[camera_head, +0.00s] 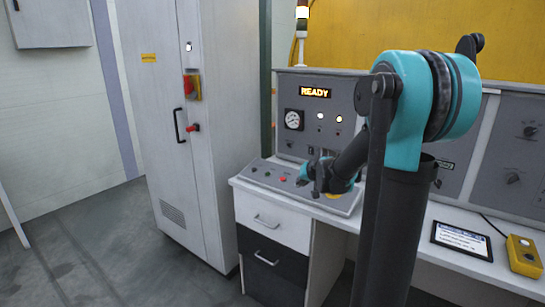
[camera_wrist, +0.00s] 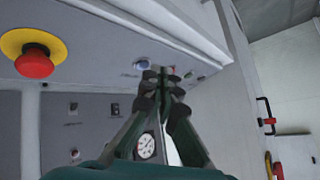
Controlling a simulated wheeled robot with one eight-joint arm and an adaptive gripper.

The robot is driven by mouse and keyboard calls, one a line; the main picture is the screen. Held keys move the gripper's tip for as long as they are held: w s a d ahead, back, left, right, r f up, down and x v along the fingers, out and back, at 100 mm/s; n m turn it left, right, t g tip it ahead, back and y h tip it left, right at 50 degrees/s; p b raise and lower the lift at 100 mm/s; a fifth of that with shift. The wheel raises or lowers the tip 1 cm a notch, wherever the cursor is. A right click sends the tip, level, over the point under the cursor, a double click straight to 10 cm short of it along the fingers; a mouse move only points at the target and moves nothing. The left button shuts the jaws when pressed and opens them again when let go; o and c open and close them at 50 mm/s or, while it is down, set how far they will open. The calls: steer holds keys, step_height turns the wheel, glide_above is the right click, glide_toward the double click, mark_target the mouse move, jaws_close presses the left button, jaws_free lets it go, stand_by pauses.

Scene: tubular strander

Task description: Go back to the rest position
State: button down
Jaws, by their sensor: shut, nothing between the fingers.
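My gripper (camera_head: 316,178) is in front of the grey control console, above its sloped button panel (camera_head: 262,178). Its fingers are shut with nothing between them, and their tips meet in the wrist view (camera_wrist: 168,76). A red mushroom button on a yellow disc (camera_wrist: 34,62) is to the left of the fingers in the wrist view. In the head view my wrist covers most of that disc. My arm is bent and reaches over the desk. I cannot tell the exact gap between fingertips and panel.
The console back panel (camera_head: 345,100) has a lit READY display (camera_head: 314,92) and a gauge (camera_head: 293,120). A tall grey cabinet (camera_head: 160,120) stands left. A tablet (camera_head: 462,240) and a yellow box (camera_head: 523,255) lie on the desk at right. The left floor (camera_head: 100,250) is clear.

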steer(key=s+d+f+g+h, duration=0.1)
steer(key=s+f, duration=0.3)
steer(key=s, duration=0.7)
steer(key=s+d+f+n+g, duration=0.1)
steer(key=s+f, duration=0.3)
steer(key=s, duration=0.8)
steer(key=s+d+f+g+h, duration=0.1)
steer(key=s+f, duration=0.3)
steer(key=s, duration=0.7)
steer(key=shift+s+d+f+g+h, duration=0.35)
steer(key=shift+d+g, duration=0.4)
steer(key=shift+g, duration=0.15)
